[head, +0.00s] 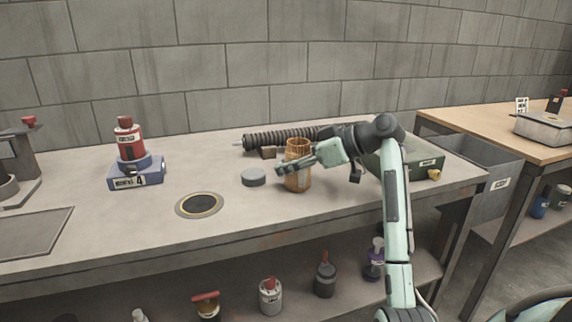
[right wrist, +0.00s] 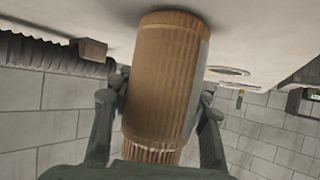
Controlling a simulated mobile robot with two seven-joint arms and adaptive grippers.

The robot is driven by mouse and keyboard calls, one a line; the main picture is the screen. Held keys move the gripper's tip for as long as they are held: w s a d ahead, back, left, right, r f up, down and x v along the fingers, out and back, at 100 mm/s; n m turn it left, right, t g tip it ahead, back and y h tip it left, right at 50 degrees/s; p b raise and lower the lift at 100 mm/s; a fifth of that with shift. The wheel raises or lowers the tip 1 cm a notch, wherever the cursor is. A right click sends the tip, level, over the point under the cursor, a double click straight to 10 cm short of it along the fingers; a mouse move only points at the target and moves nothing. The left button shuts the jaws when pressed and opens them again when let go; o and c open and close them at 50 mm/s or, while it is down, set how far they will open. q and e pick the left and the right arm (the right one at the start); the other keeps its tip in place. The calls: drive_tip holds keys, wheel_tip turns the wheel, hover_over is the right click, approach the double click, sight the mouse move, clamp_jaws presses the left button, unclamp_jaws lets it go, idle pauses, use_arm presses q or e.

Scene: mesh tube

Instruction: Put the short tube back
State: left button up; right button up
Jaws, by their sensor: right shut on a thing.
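The short tube is a brown, ribbed cylinder (head: 299,181) standing upright on the workbench, right of the middle of the head view. It fills the middle of the right wrist view (right wrist: 163,75), where it appears upside down. My right gripper (head: 287,169) reaches it from the right and is shut on it, with one finger on each side (right wrist: 160,112). The tube's base looks to be at the bench top; I cannot tell whether there is a small gap. My left gripper is not in view.
A grey disc (head: 254,177) and a yellow-ringed dark circle (head: 200,204) lie left of the tube. A black corrugated hose (head: 280,138) lies behind. A red bottle (head: 129,140) stands on a blue base (head: 137,177). A green box (head: 427,163) is at right. The front-middle bench is clear.

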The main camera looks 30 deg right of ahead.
drive_tip(key=o, duration=1.4)
drive_tip(key=shift+c, duration=0.2)
drive_tip(key=shift+r, duration=0.1)
drive_tip(key=v, duration=1.2)
